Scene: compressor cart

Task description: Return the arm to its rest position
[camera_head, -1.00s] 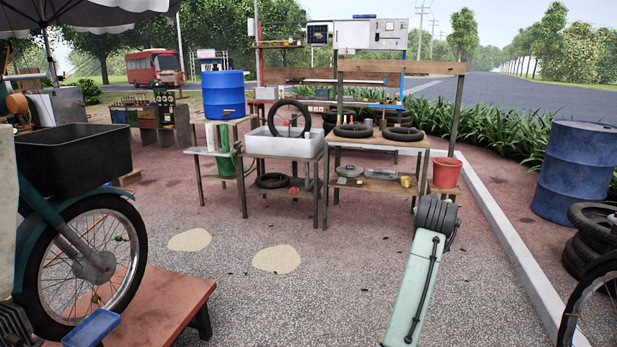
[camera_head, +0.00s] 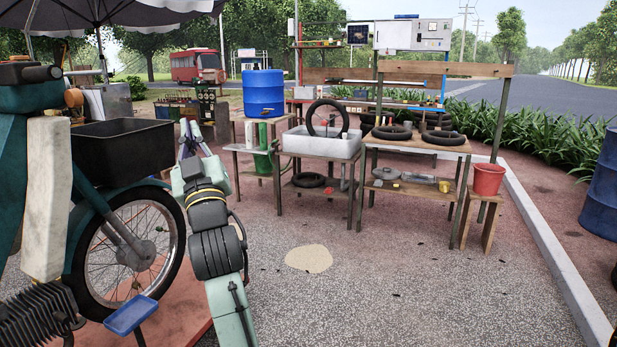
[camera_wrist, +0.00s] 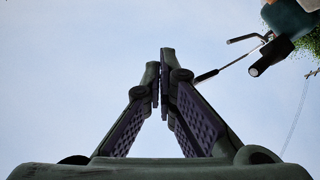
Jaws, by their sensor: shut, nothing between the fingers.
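My arm rises from the bottom of the head view, to the right of the motorcycle's front wheel (camera_head: 128,250). My gripper (camera_head: 184,124) is at its far end, pointing up, in front of the workbenches at the left. In the wrist view my gripper (camera_wrist: 163,75) shows its two fingers meeting at the tips, shut with nothing between them. Behind the fingers is mostly pale sky. A mirror or handlebar part of the motorcycle (camera_wrist: 272,55) shows at the upper right of the wrist view.
The motorcycle's black tray (camera_head: 118,150) is close to the left of my arm. A blue drum (camera_head: 263,95), a white basin (camera_head: 320,143) and a bench with tyres (camera_head: 420,147) stand behind. A red bucket (camera_head: 488,179) is at the right.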

